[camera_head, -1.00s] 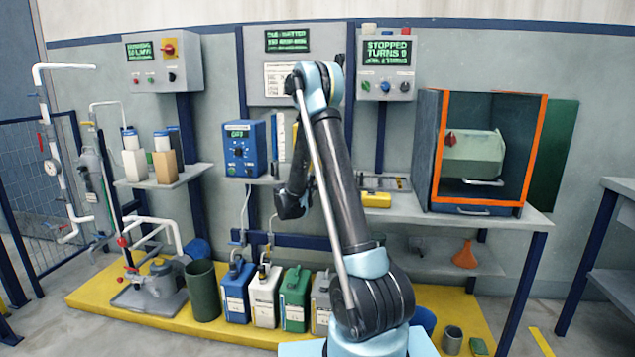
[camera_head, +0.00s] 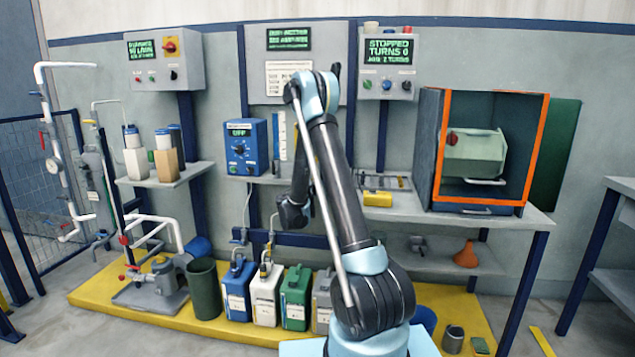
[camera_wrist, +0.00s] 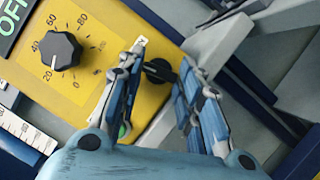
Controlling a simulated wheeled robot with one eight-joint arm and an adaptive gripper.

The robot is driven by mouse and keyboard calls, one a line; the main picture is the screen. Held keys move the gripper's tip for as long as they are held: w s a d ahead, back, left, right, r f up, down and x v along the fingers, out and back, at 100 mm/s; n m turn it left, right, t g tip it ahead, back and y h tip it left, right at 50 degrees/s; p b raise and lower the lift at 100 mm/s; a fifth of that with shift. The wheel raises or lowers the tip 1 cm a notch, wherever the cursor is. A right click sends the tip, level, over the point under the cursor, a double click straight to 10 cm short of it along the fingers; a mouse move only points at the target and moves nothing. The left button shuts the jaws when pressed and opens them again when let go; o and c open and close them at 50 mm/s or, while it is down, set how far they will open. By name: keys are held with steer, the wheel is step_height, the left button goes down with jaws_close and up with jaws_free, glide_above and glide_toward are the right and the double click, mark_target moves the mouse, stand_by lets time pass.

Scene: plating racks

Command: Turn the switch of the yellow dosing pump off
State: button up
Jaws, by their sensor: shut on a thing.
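The yellow dosing pump (camera_wrist: 100,62) fills the upper left of the wrist view, tilted in the picture. Its dark dial (camera_wrist: 60,50) has a numbered scale, and its display (camera_wrist: 10,20) reads OFF in green. The small black switch (camera_wrist: 158,71) sits near the pump's right edge. My gripper (camera_wrist: 163,62) has its two blue fingers on either side of the switch, shut on it. A green button (camera_wrist: 124,130) shows partly behind the left finger. In the head view my arm hides the yellow pump and my gripper.
A blue dosing pump (camera_head: 246,147) stands on the shelf left of my arm. A small yellow device (camera_head: 377,199) lies on the bench (camera_head: 470,212) to the right, beside an orange-framed cabinet (camera_head: 437,150). Several canisters stand on the yellow floor platform below.

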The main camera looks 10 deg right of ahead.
steer(key=shift+d, duration=0.35)
stand_by(0.4)
steer(key=o, duration=1.1)
steer(key=shift+r, duration=0.15)
steer(key=shift+c, duration=0.2)
steer(key=shift+a, duration=0.15)
steer(key=v, duration=0.8)
steer(key=shift+f, duration=0.2)
